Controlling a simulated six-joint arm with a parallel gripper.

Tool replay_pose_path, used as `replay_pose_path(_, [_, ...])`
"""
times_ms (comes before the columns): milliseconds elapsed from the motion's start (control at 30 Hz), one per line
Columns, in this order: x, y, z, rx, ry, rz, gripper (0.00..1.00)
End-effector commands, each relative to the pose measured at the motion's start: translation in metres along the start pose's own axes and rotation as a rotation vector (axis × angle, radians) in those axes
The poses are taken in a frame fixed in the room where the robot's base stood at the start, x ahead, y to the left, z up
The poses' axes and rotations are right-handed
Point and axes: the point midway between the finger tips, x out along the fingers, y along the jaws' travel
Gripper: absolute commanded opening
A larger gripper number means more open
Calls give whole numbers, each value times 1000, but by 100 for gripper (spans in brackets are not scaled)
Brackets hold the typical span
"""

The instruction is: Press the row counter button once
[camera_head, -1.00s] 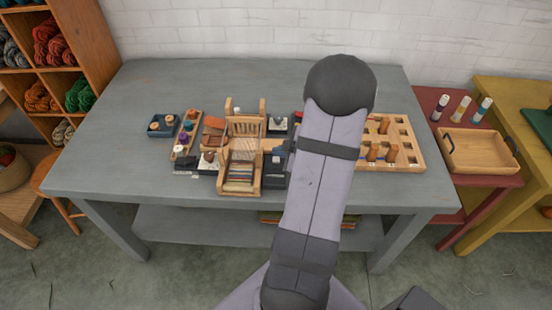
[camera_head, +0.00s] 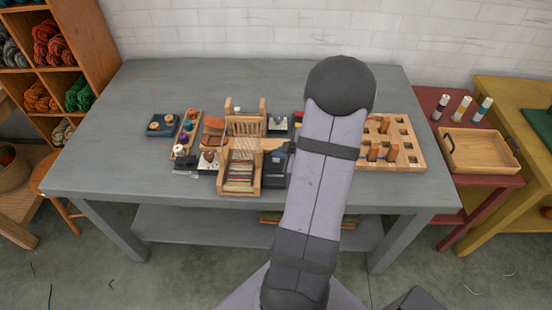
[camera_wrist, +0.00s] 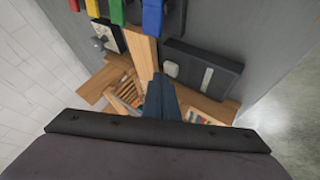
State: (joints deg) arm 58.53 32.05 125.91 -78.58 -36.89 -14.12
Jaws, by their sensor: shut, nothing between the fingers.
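A dark box (camera_wrist: 228,76) with a pale button (camera_wrist: 170,68) and a light strip lies beside the small wooden loom in the wrist view. It looks like the row counter. In the head view, a dark box (camera_head: 274,180) shows at the loom's right side, partly hidden by my arm. In the head view my gripper (camera_head: 284,150) is small and partly hidden at the loom's right.
The wooden loom (camera_head: 254,187) stands close to the gripper. A white plate with a knob (camera_wrist: 99,43) and coloured blocks (camera_wrist: 152,16) are nearby. A pegged wooden rack (camera_head: 410,140) is right of my arm. The back left of the grey table (camera_head: 200,85) is clear.

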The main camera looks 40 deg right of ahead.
Motion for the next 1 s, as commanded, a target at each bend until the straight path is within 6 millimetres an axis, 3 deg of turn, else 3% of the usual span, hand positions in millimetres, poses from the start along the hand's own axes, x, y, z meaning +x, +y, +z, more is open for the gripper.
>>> replay_pose_path(1000, [6,-4,4,-1,0,0,0])
